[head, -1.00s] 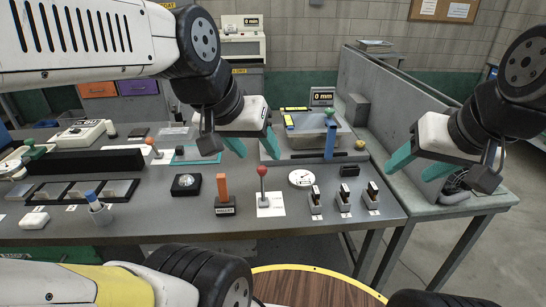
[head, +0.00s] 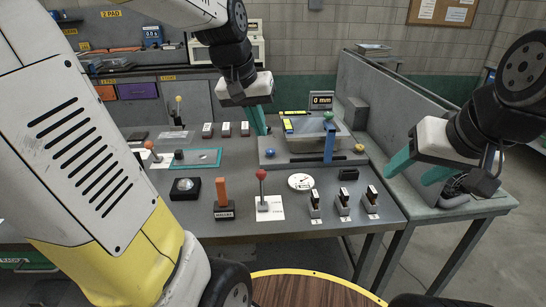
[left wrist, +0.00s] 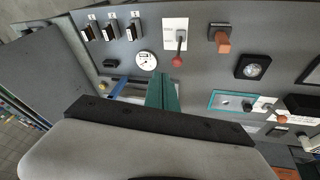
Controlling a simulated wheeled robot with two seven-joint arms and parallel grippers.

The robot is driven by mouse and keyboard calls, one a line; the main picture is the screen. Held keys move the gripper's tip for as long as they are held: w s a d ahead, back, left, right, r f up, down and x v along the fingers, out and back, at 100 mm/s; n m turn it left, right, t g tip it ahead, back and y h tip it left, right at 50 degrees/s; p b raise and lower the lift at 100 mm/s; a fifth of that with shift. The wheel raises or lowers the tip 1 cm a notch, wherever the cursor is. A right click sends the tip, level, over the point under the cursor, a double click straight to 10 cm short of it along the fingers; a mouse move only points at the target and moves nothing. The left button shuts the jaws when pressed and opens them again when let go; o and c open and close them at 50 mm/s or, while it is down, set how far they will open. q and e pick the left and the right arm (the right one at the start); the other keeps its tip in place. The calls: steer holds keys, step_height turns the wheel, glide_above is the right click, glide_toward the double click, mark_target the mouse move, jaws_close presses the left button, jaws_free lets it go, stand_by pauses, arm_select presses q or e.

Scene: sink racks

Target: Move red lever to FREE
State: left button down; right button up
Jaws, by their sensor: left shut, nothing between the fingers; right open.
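A red-knobbed lever (head: 262,175) stands nearly upright on a white card at the front middle of the grey bench. It also shows in the left wrist view, with its red knob (left wrist: 177,62) beyond my fingertips. The cards' print is too small to read. My left gripper (head: 259,122) is shut and empty, behind the front lever and apart from it. Its teal fingers (left wrist: 162,92) are together in the left wrist view. My right gripper (head: 416,172) is open and empty, right of the bench.
An orange upright handle (head: 222,190) stands just left of the front lever. A round dial (head: 301,181) and several black-and-white switches (head: 343,202) are to its right. A tray with a blue post (head: 330,142) is behind. My left arm covers the bench's left part.

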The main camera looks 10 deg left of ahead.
arm_select(q)
steer(key=w+a+f+n+g+y, duration=0.1)
steer(key=w+a+f, duration=0.1)
steer(key=w+f, duration=0.4)
steer(key=w+a+f+g, duration=0.15)
steer(key=w+f, duration=0.25)
steer(key=w, duration=0.4)
glide_above(262, 187)
steer(key=w+a, duration=0.1)
steer(key=w, duration=0.4)
step_height(262, 187, down, 9)
steer(key=shift+s, duration=0.15)
steer(key=shift+a+r, duration=0.1)
